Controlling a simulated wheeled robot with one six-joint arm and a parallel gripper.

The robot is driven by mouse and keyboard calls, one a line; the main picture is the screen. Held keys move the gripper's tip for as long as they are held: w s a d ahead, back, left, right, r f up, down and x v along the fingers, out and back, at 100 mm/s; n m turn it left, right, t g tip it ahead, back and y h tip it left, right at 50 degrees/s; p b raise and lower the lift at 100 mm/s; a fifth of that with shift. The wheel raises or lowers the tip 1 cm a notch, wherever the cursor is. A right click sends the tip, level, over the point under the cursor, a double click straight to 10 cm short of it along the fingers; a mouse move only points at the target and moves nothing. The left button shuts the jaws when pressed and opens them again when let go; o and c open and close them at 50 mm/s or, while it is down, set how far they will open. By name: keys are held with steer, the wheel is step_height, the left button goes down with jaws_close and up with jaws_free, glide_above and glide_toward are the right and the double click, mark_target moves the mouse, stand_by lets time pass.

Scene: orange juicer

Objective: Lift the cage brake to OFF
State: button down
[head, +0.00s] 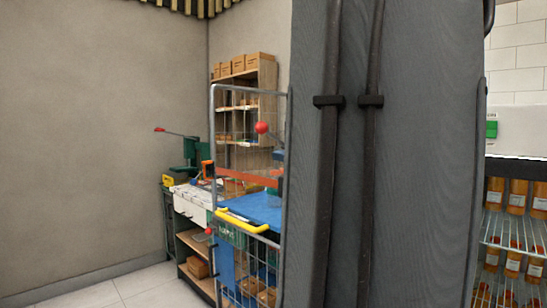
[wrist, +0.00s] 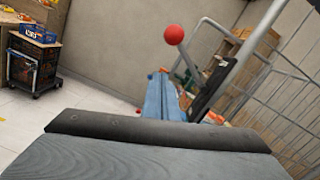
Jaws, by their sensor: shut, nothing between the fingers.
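The roll cage (head: 213,130) stands left of centre in the head view, with a yellow handle bar (head: 237,219) on it. A red ball knob (head: 262,127) shows near its upper part, and a smaller red knob (head: 209,231) at its lower left side. In the wrist view a red ball (wrist: 174,34) on a thin rod stands beyond my gripper, near the cage's grey frame tube (wrist: 250,52). I cannot tell which knob is the brake's, nor its setting. My gripper (wrist: 163,76) appears shut and empty, its blue fingers together, apart from the red ball.
My own grey arm hides much of the head view. A wooden shelf with boxes (head: 238,66) stands behind the cage. A worktable (head: 190,207) is left of it, and a bottle shelf (head: 515,230) at far right. The wrist view shows a black wheeled stand (wrist: 35,62) and open floor.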

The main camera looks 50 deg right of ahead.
steer(key=s+b, duration=0.1)
steer(key=s, duration=0.5)
steer(key=shift+s+f, duration=0.15)
steer(key=shift+f, duration=0.15)
steer(key=shift+a, duration=0.1)
steer(key=w+a+f+n+g+y, duration=0.3)
steer(key=w+a+f+n+g, duration=0.15)
steer(key=a+f, duration=0.6)
steer(key=w+a+f+n+g+y, duration=0.3)
steer(key=a+f+n+g+y, duration=0.15)
steer(key=a+f, duration=0.6)
steer(key=s+a+f+n+g+h, duration=0.2)
steer(key=a+f+n+g+h, duration=0.1)
steer(key=a+f+n, duration=0.4)
steer(key=s+a+f+n+g+h, duration=0.3)
steer(key=a+f+n, duration=0.5)
steer(key=n, duration=0.8)
step_height(320, 180, down, 4)
steer(key=g+h, duration=0.1)
steer(key=g, duration=0.1)
steer(key=shift+s+a+r+g, duration=0.15)
steer(key=shift+s+a+g, duration=0.1)
steer(key=shift+s+g, duration=0.15)
